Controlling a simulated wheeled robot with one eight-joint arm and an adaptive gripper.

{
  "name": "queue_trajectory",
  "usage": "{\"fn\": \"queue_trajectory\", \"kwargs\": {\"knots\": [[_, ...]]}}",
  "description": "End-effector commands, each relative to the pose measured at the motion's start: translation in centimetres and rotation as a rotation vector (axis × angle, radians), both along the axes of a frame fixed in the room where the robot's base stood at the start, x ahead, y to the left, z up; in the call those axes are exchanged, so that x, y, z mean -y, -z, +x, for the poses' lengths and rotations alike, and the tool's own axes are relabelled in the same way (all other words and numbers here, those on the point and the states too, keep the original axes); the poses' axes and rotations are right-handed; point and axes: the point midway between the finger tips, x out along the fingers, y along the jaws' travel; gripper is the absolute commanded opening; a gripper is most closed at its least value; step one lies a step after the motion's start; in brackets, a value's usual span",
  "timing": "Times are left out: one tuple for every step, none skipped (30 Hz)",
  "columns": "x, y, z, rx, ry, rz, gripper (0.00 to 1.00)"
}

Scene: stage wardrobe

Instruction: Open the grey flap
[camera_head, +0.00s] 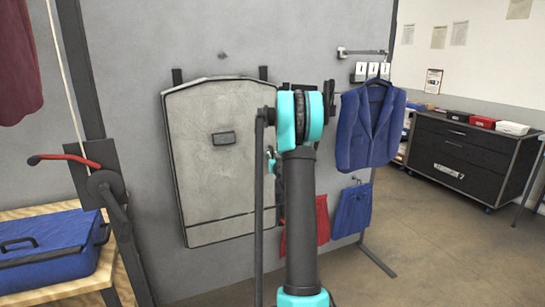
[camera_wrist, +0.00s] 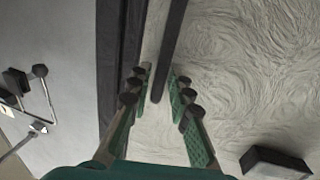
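The grey flap (camera_head: 198,170) is a tall panel with a dark rim, lying shut against the grey partition in the head view. Its pale, swirled surface fills the right of the wrist view (camera_wrist: 250,75). A small dark block (camera_head: 223,138) sits on the flap, and it also shows in the wrist view (camera_wrist: 275,163). My gripper (camera_wrist: 160,75) is open in front of the flap, near its dark edge. A dark straight bar (camera_wrist: 172,35) runs between or just beyond the fingertips; I cannot tell whether they touch it. My arm hides the gripper in the head view.
A blue vest (camera_head: 367,128) hangs from a wall hook to the right. Red cloth (camera_head: 307,225) and blue cloth (camera_head: 352,210) hang lower down. A blue case (camera_head: 45,245) lies on a wooden bench at left. A black cabinet (camera_head: 465,150) stands far right, with open floor before it.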

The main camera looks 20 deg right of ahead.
Motion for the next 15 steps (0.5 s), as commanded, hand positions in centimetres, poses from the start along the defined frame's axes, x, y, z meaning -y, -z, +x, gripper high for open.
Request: {"fn": "queue_trajectory", "kwargs": {"knots": [[0.05, 0.02, 0.44, 0.0, 0.0, 0.0, 0.2], [0.08, 0.02, 0.61, 0.0, 0.0, 0.0, 0.2], [0.12, 0.01, 0.78, 0.0, 0.0, 0.0, 0.2], [0.13, 0.01, 0.88, 0.0, 0.0, 0.0, 0.2], [0.14, 0.0, 0.95, 0.0, 0.0, 0.0, 0.2], [0.17, 0.0, 1.02, 0.0, 0.0, 0.0, 0.2], [0.17, 0.0, 1.04, 0.0, 0.0, 0.0, 0.2], [0.17, 0.0, 1.06, 0.0, 0.0, 0.0, 0.2], [0.17, 0.0, 1.06, 0.0, 0.0, 0.0, 0.2], [0.17, 0.0, 1.05, 0.0, 0.0, 0.0, 0.2], [0.18, 0.0, 1.04, 0.0, 0.0, 0.0, 0.2], [0.17, 0.0, 1.04, 0.0, 0.0, 0.0, 0.2], [0.18, 0.0, 1.03, 0.0, 0.0, 0.0, 0.2], [0.18, 0.0, 1.03, 0.0, 0.0, 0.0, 0.16], [0.18, 0.0, 1.02, 0.0, 0.0, 0.0, 0.11]]}}
